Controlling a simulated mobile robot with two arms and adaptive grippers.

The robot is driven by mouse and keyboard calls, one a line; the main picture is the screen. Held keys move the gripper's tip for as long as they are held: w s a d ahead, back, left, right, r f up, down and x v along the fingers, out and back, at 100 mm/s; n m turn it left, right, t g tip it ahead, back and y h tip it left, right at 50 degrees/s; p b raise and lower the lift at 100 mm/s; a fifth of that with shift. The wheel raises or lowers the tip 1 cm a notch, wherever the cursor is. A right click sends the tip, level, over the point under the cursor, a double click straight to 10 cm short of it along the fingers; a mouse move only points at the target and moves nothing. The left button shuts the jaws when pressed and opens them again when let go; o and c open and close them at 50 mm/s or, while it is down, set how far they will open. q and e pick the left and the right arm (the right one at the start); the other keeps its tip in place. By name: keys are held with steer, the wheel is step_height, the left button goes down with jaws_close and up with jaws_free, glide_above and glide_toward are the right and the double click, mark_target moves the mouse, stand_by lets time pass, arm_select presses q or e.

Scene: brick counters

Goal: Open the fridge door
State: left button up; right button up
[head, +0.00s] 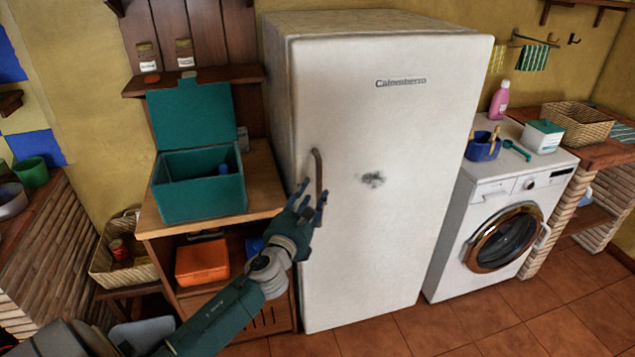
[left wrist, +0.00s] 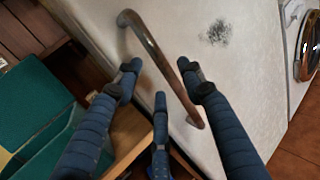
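The white fridge (head: 385,130) stands in the middle of the head view with its door shut. Its curved handle (head: 318,174) is on the left side of the door. My left gripper (head: 310,195) is at the lower part of the handle. In the left wrist view, the handle (left wrist: 160,58) runs diagonally between the spread fingers of my left gripper (left wrist: 160,85). The fingers are open and not closed around it; whether any finger touches it, I cannot tell. My right gripper is in neither view.
A teal box with a raised lid (head: 198,185) stands on a wooden cabinet (head: 160,222) left of the fridge, close to my left arm. A washing machine (head: 500,220) stands to the right. The tiled floor (head: 480,325) in front is clear.

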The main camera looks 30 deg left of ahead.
mark_target(317, 184)
arm_select(q)
steer(key=shift+x, duration=2.75)
jaws_close()
